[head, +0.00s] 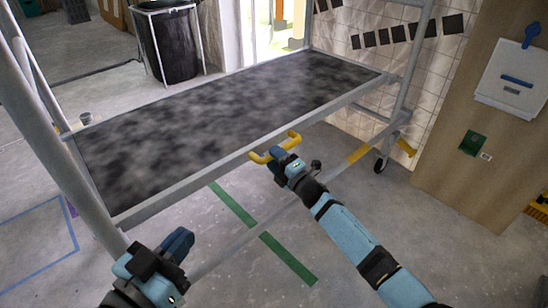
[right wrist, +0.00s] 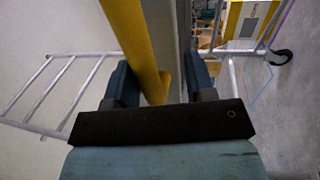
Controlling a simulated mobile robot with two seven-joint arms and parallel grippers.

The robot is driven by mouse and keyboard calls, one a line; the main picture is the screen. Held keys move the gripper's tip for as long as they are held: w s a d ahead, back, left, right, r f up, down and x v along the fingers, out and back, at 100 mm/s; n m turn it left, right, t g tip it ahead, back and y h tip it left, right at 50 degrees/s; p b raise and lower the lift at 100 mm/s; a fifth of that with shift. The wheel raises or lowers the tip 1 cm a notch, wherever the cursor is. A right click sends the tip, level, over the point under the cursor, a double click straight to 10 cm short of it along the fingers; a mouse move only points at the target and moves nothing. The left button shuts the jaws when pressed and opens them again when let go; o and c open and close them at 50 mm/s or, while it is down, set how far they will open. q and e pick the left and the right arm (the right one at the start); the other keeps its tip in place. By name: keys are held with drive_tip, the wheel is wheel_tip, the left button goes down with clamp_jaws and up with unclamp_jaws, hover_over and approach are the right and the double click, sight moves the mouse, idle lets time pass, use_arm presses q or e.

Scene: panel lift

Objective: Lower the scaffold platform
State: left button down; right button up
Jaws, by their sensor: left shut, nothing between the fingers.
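The scaffold platform (head: 215,105) has a dark speckled deck in a grey frame and sits between the end posts, well above the floor. A yellow handle (head: 294,137) projects from its front rail. My right gripper (head: 276,157) is at this handle. In the right wrist view, the yellow bar (right wrist: 128,35) runs between the two spread fingers (right wrist: 158,88), with visible space on the right finger's side. My left gripper (head: 182,242) is shut and empty, in front of the platform's near left corner, beside the left post (head: 50,135).
A lower rail (head: 320,180) with a yellow section crosses below the platform. A caster wheel (head: 380,165) stands at the right end. A black bin (head: 175,45) is behind the platform. A wooden panel (head: 480,150) stands at right. The floor in front is clear.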

use_arm(q)
drive_tip(key=s+n+p, duration=0.1)
drive_tip(key=p, duration=0.1)
drive_tip(key=s+d+n+g+p, duration=0.1)
drive_tip(key=p, duration=0.1)
drive_tip(key=shift+d+n+y, duration=0.1)
drive_tip(key=shift+n+y, duration=0.2)
use_arm(e)
drive_tip(key=v, duration=1.3)
drive_tip(key=shift+s, duration=0.15)
use_arm(q)
drive_tip(key=shift+r, duration=0.3)
use_arm(e)
drive_tip(key=shift+d+f, duration=0.1)
